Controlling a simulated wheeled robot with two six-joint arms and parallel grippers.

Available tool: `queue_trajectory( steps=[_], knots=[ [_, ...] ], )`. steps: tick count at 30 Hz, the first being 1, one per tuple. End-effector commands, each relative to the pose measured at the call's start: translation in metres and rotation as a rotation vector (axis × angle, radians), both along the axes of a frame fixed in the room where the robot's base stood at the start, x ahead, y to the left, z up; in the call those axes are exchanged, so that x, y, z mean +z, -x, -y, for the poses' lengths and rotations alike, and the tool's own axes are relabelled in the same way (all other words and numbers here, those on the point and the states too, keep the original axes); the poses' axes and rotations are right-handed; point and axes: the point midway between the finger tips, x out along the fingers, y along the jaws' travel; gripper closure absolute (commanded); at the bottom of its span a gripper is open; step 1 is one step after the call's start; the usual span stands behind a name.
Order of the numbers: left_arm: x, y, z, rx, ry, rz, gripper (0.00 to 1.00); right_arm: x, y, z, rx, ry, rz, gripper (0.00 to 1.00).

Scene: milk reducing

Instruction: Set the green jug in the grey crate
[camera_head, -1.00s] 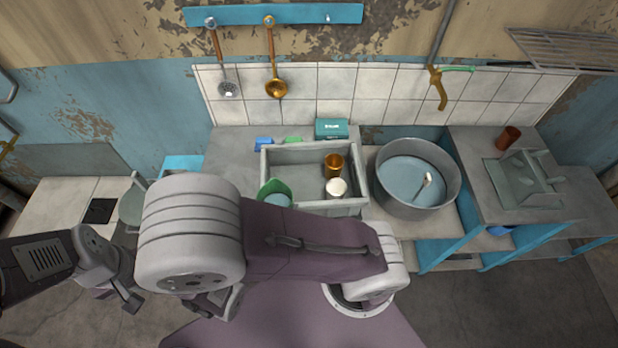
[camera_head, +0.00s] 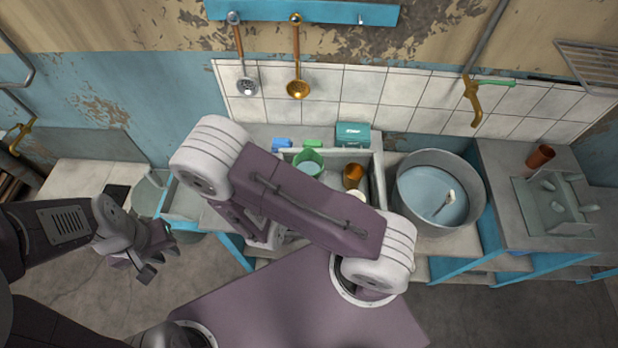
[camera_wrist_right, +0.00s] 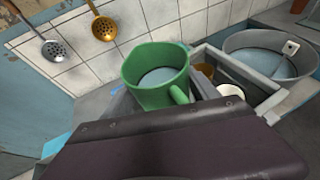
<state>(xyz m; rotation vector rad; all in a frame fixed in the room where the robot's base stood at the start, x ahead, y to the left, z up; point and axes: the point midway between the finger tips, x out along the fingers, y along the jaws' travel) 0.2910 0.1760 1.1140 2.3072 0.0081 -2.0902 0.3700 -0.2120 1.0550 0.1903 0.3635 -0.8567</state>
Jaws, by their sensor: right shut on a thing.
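The green jug (camera_head: 309,160) shows over the back left part of the grey crate (camera_head: 377,158) in the head view. In the right wrist view the jug (camera_wrist_right: 155,77) is upright, with pale blue inside and its handle toward lower right; the crate (camera_wrist_right: 222,62) is beyond it. Whether its base touches the crate floor is hidden. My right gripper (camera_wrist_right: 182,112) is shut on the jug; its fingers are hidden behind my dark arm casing. My left gripper (camera_head: 158,263) is open and empty, low at the left, away from the crate.
An amber cup (camera_head: 352,175) and a white item (camera_wrist_right: 231,91) stand in the crate's right part. A teal box (camera_head: 353,134) is behind the crate. A big metal pot (camera_head: 437,228) is close on the right.

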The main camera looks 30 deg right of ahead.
Motion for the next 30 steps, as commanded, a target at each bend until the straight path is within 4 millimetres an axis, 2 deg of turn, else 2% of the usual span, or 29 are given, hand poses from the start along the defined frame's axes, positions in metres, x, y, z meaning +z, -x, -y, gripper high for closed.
queue_trajectory(
  steps=[7,12,15,30],
  knots=[
    [0.003,0.0,0.0,0.0,0.0,0.0,0.78,-0.009,-0.005,0.006,0.003,0.002,-0.001,0.92],
    [0.008,0.0,0.0,0.0,0.0,0.0,0.78,-0.036,-0.005,0.006,0.002,0.003,-0.002,0.92],
    [0.009,0.0,0.0,0.0,0.0,0.0,0.78,-0.044,-0.005,0.006,0.002,0.001,0.001,0.92],
    [-0.001,0.0,0.0,0.0,0.0,0.0,0.78,-0.054,-0.005,0.006,0.002,0.0,0.001,0.92]
  ],
)
